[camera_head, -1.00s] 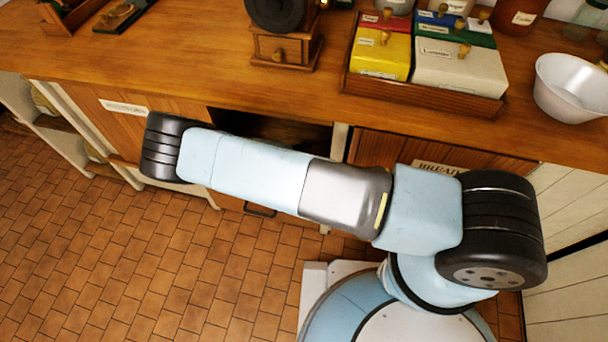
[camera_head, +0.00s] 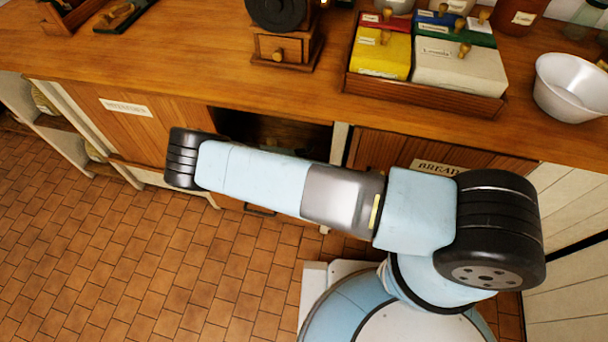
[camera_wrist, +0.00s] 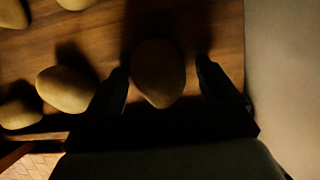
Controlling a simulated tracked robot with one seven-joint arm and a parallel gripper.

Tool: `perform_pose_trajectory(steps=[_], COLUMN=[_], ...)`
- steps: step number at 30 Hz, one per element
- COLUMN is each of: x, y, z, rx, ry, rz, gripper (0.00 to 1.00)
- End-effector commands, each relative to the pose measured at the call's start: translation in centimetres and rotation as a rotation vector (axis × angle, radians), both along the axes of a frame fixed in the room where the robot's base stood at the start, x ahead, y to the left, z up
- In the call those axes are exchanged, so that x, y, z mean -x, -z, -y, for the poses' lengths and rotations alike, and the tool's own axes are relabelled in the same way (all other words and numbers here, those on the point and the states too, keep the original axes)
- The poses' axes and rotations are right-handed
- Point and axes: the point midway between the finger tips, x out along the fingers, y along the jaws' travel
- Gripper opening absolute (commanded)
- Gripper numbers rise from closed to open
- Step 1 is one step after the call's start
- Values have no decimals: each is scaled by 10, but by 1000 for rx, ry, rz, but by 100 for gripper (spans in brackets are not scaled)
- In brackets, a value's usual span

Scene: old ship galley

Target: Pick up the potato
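In the wrist view a brown, egg-shaped potato (camera_wrist: 158,72) lies on a wooden surface, dimly lit. My gripper (camera_wrist: 160,68) is open, with one dark finger on each side of this potato. A gap shows at the right finger; the left finger is very near the potato, and I cannot tell if they touch. More potatoes lie to the left, one close by (camera_wrist: 66,89) and one at the lower left (camera_wrist: 19,112). Two more are cut by the top edge. In the head view my gripper and the potatoes are hidden.
A pale wall (camera_wrist: 283,70) stands close on the right in the wrist view. In the head view, an open dark compartment (camera_head: 262,130) lies under the wooden counter (camera_head: 180,50). On the counter are a grinder (camera_head: 285,48), a box of packets (camera_head: 430,88) and a white bowl (camera_head: 572,85).

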Motion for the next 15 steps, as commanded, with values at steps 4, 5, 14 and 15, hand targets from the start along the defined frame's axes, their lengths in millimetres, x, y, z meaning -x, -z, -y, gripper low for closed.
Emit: perform_pose_trajectory(steps=[4,5,14,15], x=[0,0,0,0], y=[0,0,0,0], z=[1,1,0,0], rx=[1,1,1,1], ry=[0,0,0,0], rz=[0,0,0,0], gripper=[69,66,37,34])
